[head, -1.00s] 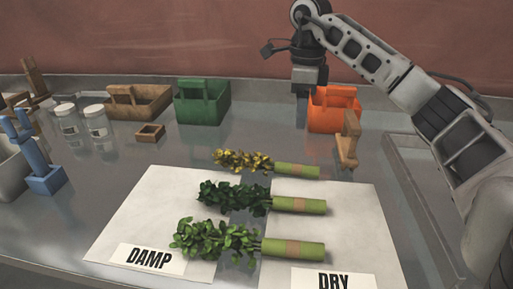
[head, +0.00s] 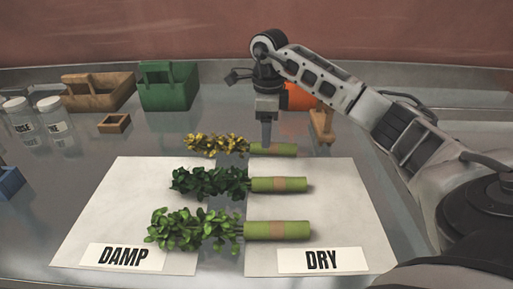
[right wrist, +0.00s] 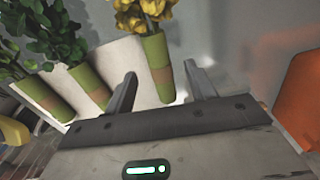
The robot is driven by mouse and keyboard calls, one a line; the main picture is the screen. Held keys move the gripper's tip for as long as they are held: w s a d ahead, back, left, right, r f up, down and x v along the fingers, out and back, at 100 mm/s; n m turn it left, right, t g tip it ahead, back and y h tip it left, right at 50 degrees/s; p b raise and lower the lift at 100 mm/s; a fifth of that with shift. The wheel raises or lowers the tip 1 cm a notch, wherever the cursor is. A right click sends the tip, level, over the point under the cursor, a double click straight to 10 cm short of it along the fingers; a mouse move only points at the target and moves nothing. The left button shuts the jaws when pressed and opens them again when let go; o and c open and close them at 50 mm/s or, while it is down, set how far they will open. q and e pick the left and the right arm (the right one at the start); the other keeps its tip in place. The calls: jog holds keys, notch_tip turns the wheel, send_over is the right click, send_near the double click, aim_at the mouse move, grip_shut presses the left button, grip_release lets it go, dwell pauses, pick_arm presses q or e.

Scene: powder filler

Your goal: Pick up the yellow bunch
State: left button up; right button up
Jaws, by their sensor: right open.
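The yellow bunch (head: 216,144) lies at the back of the three bunches, its yellow leaves to the left and its green wrapped stem (head: 283,149) to the right. My right gripper (head: 267,143) is just over the wrapped stem in the head view. In the right wrist view the gripper (right wrist: 160,88) is open, with the wrapped stem (right wrist: 156,60) lying between the two fingers and a gap on either side. Whether the fingertips reach below the stem's top is hard to tell. My left gripper is not in view.
A dark green bunch (head: 208,182) and a lighter green bunch (head: 192,229) lie in front, across the DAMP (head: 123,256) and DRY (head: 321,260) sheets. Behind stand a green basket (head: 168,95), an orange basket (head: 300,97) and a wooden stand (head: 321,127).

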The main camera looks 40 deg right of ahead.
aim_at(276, 149)
jog(key=f, duration=0.3)
jog(key=shift+s+f, duration=0.2)
jog(key=shift+f, duration=0.2)
jog(key=c, duration=1)
jog(key=shift+r, duration=0.1)
